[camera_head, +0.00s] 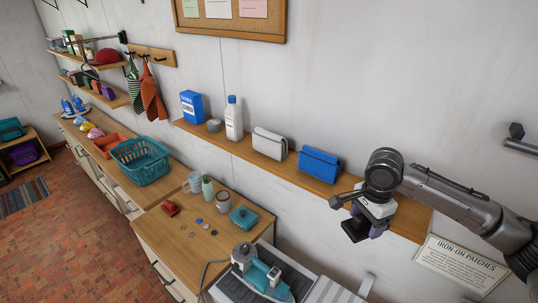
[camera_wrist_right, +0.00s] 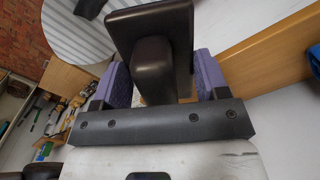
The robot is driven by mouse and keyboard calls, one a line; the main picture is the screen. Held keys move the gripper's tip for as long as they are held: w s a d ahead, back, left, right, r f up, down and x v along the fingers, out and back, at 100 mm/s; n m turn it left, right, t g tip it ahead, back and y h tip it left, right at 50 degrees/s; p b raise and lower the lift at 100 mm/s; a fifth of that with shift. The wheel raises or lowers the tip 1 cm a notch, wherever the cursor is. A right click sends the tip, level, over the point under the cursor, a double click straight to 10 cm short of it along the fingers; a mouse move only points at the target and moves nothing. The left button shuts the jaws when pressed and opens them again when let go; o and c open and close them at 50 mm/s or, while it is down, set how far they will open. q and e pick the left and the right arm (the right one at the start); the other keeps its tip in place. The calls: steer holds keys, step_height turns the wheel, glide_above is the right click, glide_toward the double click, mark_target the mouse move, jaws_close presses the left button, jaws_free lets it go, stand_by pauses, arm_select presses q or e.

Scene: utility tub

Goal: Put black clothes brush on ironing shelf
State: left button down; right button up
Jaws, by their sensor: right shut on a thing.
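The black clothes brush (camera_head: 355,230) is in my right gripper (camera_head: 371,221), just in front of the right part of the long wooden wall shelf (camera_head: 412,218). In the right wrist view, the dark brush (camera_wrist_right: 150,28) has its handle between the two purple finger pads of the right gripper (camera_wrist_right: 160,84). The gripper is shut on it. The wall shelf also shows at the right of the wrist view (camera_wrist_right: 265,65), apart from the brush there. I take this shelf to be the ironing shelf. My left gripper is not in view.
On the shelf stand a blue carton (camera_head: 191,106), a white bottle (camera_head: 234,118), a grey bag (camera_head: 270,143) and a blue bag (camera_head: 319,164). Shelf space right of the blue bag looks bare. Below are a cluttered wooden counter (camera_head: 160,232) and a teal iron (camera_head: 262,275).

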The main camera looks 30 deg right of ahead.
steer(key=s+d+r+m, duration=0.2)
steer(key=d+r+m, duration=0.1)
steer(key=d+m, duration=0.4)
steer(key=s+d+r+m, duration=0.3)
steer(key=d+r+m, duration=0.15)
steer(key=d, duration=0.45)
steer(key=shift+m, duration=0.25)
steer(key=w+f+p, duration=0.1)
steer(key=w+f, duration=0.1)
steer(key=w, duration=0.2)
steer(key=w+a+f+p, duration=0.1)
steer(key=w+f+p, duration=0.1)
steer(key=w+f, duration=0.1)
steer(key=w+f+p, duration=0.2)
steer(key=w, duration=0.2)
steer(key=shift+w+a+f, duration=0.25)
steer(key=shift+w+f, duration=0.1)
steer(key=shift+f, duration=0.05)
steer(key=shift+w+f+p, duration=0.1)
steer(key=shift+f+p, duration=0.2)
steer(key=shift+f, duration=0.05)
step_height(320, 180, down, 2)
steer(key=shift+f+p, duration=0.1)
steer(key=shift+p, duration=0.4)
steer(key=shift+f, duration=0.7)
